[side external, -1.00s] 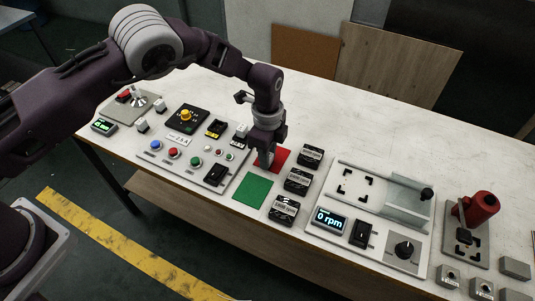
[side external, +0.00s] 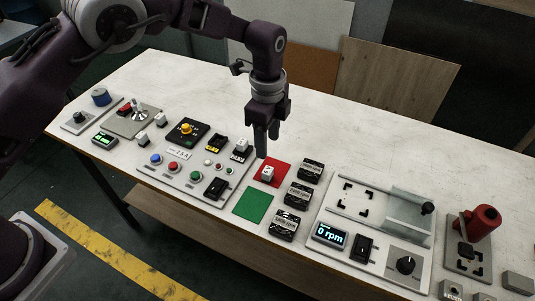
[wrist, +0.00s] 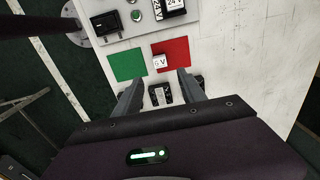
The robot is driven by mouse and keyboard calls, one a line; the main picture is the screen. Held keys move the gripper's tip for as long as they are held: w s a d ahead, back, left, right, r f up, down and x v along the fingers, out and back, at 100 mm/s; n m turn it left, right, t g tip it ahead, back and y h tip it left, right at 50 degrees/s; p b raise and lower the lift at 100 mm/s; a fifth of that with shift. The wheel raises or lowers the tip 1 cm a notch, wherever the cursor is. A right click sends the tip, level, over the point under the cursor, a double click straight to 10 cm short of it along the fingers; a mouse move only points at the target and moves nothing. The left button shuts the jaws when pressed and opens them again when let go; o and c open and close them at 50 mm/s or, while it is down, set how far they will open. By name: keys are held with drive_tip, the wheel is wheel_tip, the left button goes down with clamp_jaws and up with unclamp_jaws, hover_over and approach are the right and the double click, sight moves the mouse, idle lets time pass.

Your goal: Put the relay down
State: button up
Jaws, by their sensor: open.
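The relay, a small white block (side external: 267,173) marked 6 V in the wrist view (wrist: 160,61), rests on the red square (side external: 283,169). In the wrist view it stands near the red square's left edge, close to the green square (wrist: 127,64). My gripper (side external: 267,142) is open and empty above the relay, with clear space between fingertips and block. In the wrist view, the two fingers (wrist: 158,84) are spread apart, and the relay lies beyond their tips. Nothing is held.
Several black labelled blocks (side external: 298,194) stand right of the squares. A control panel (side external: 185,184) with buttons lies to the left. A plate with an rpm display (side external: 329,234) and a clear guard lies to the right. The table (side external: 330,145) behind is mostly free.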

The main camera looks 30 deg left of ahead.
drive_tip(key=shift+r, duration=0.4)
drive_tip(key=s+a+r+n+t, duration=0.1)
drive_tip(key=s+a+r+n, duration=0.25)
drive_tip(key=r, duration=0.35)
drive_tip(key=s+a+r+n+t+h, duration=0.1)
drive_tip(key=s+a+r+n, duration=0.3)
drive_tip(key=r, duration=0.4)
drive_tip(key=s+a+r+n+t, duration=0.1)
drive_tip(key=s+a+r+n, duration=0.1)
drive_tip(key=s+a+r, duration=0.4)
drive_tip(key=s+a+n+t, duration=0.1)
drive_tip(key=s+a+n, duration=0.1)
drive_tip(key=s, duration=0.4)
drive_tip(key=s+a+n, duration=0.1)
drive_tip(key=s+n, duration=0.2)
drive_tip(key=s, duration=0.3)
drive_tip(key=s+a+n+t+y, duration=0.1)
drive_tip(key=s+a+n, duration=0.1)
drive_tip(key=s, duration=0.4)
drive_tip(key=shift+s+a+r+n+t, duration=0.2)
drive_tip(key=shift+a+n+t, duration=0.15)
drive_tip(key=shift+n, duration=0.4)
